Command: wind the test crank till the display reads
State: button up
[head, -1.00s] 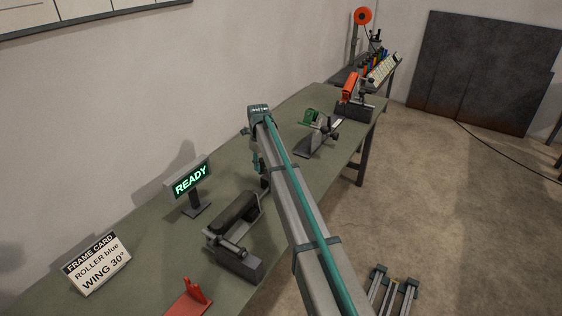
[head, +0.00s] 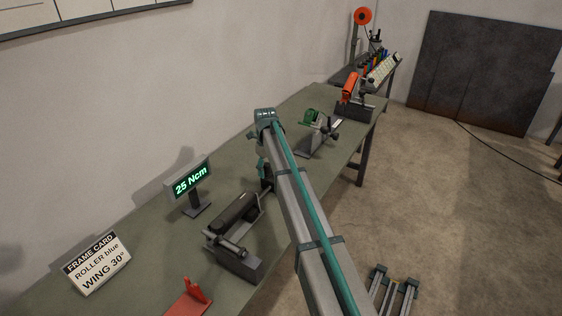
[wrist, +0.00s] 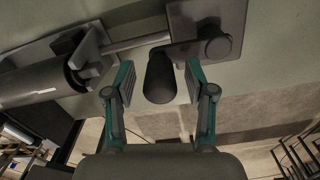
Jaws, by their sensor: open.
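The display (head: 190,182) on the bench shows "25 Ncm" in green. The test stand (head: 240,262) beside it carries a dark roller (head: 234,210), which also shows at the left of the wrist view (wrist: 32,82). In the wrist view the crank's grey arm (wrist: 188,52) runs from a dark hub, and its dark handle (wrist: 160,78) stands between my fingers. My gripper (wrist: 160,84) is open around the handle, with a gap visible on each side. In the head view my gripper (head: 265,178) is small, and the crank is mostly hidden by my arm.
A frame card (head: 97,263) reading "ROLLER blue, WING 30°" stands at the bench's front left. A red bracket (head: 190,300) is near the front edge. A green device (head: 312,118) and a red-orange device (head: 349,87) stand farther back. The bench (head: 140,222) is clear behind the display.

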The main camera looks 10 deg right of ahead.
jog(key=shift+r, duration=0.15)
jog(key=shift+r+p, duration=1.85)
jog(key=shift+r, duration=1.55)
